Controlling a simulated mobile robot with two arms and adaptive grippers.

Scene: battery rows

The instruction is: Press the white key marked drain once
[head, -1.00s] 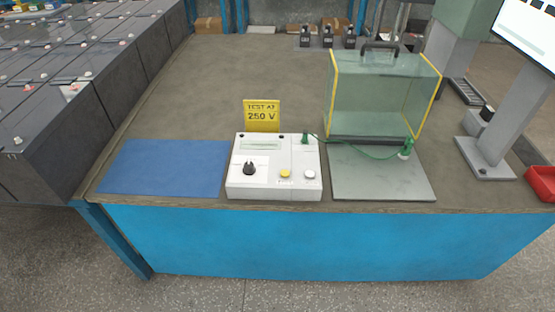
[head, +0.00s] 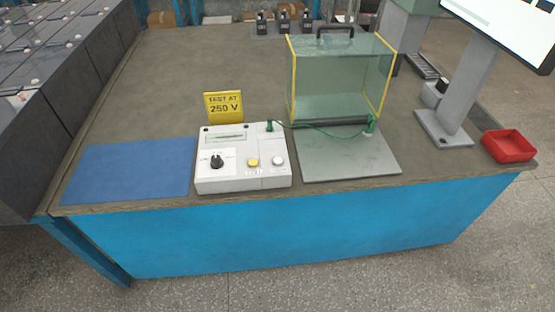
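A white test box (head: 240,180) stands near the front edge of the bench. On its top are a black knob (head: 217,161), a yellow key (head: 253,162) and a white key (head: 278,160) at the right. Small lettering below the keys is hard to read; the white key's label is too small to tell. A green lead (head: 315,129) runs from the box to a clip at the grey plate on the right. Neither of my grippers shows in the head view.
A yellow "TEST AT 250 V" sign (head: 223,107) stands behind the box. A blue mat (head: 128,172) lies left. A clear yellow-edged guard (head: 341,82) stands on the back of the grey plate (head: 350,160). A red tray (head: 508,146) and screen stand (head: 450,110) are right.

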